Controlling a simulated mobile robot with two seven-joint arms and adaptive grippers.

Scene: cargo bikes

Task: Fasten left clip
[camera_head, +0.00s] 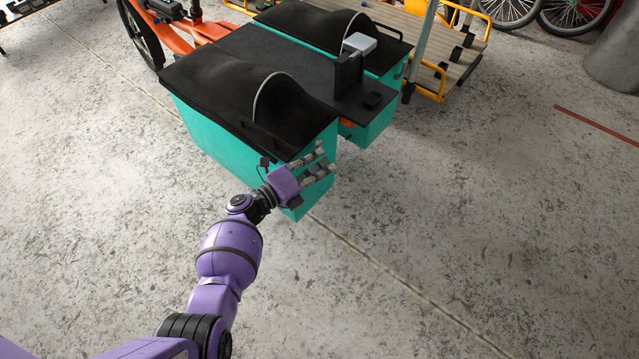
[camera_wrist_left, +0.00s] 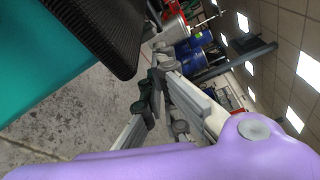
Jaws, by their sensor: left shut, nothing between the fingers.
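The teal cargo box (camera_head: 215,133) with a black cover (camera_head: 205,88) stands in the middle of the head view. My left gripper (camera_head: 325,158) is at the box's near right corner, just below the cover's edge. It is shut and empty. Whether it touches the box I cannot tell. In the left wrist view the gripper's grey fingers (camera_wrist_left: 163,72) show beside the cover's dark corner (camera_wrist_left: 120,40) and the teal wall (camera_wrist_left: 50,60). My right gripper is not in view.
A second teal box (camera_head: 368,130) with a black cover stands to the right, with a dark bracket and grey block (camera_head: 360,43) between the two. An orange bike frame (camera_head: 205,28) and a yellow-railed wooden cargo bed (camera_head: 440,50) are behind. The concrete floor (camera_head: 480,220) at front right is clear.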

